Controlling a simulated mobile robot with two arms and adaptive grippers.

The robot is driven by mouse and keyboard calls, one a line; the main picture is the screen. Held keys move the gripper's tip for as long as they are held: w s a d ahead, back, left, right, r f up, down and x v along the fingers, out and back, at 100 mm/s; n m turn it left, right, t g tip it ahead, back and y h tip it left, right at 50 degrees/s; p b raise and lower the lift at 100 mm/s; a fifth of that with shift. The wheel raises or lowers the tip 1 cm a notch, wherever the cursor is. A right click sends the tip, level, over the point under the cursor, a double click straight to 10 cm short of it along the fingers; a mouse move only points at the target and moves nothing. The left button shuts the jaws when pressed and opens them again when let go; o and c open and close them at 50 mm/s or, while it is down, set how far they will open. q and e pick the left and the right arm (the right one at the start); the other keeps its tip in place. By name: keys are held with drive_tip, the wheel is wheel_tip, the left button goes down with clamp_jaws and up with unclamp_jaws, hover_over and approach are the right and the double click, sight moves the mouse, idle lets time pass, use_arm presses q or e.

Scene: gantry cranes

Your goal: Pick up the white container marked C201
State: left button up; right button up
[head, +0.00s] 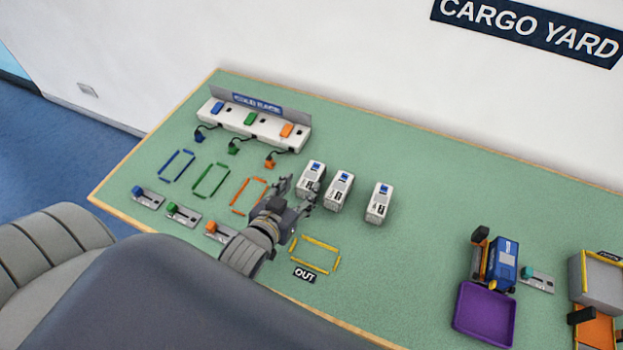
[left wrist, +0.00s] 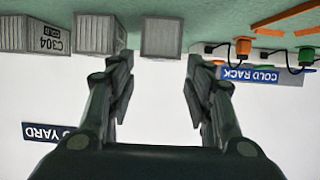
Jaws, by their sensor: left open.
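Three white containers stand in a row on the green table: a left one (head: 310,178), a middle one (head: 339,190) and a right one (head: 379,203). I cannot read their markings in the head view. In the upside-down left wrist view, the container at the far left (left wrist: 30,36) reads C304; the other two (left wrist: 98,34) show ribbed grey ends without a readable mark. My left gripper (head: 296,193) is open and empty, just in front of the leftmost container. In the left wrist view that container (left wrist: 161,38) lies ahead between the open fingers (left wrist: 158,78). My right gripper is not in view.
A cold rack (head: 255,128) with blue, green and orange plugs stands behind left. Coloured outlines and sliders lie left of the gripper. A yellow outline (head: 315,254) marked OUT is in front. A blue machine (head: 502,262) and purple tray (head: 484,313) stand right. The table between is clear.

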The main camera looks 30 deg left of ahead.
sight(309, 180)
use_arm(q)
drive_tip(key=x, duration=0.7)
drive_tip(key=shift+w+f+p, duration=0.2)
drive_tip(key=shift+f+p, duration=0.05)
drive_tip(key=shift+p, duration=0.1)
drive_tip(key=c, duration=0.9)
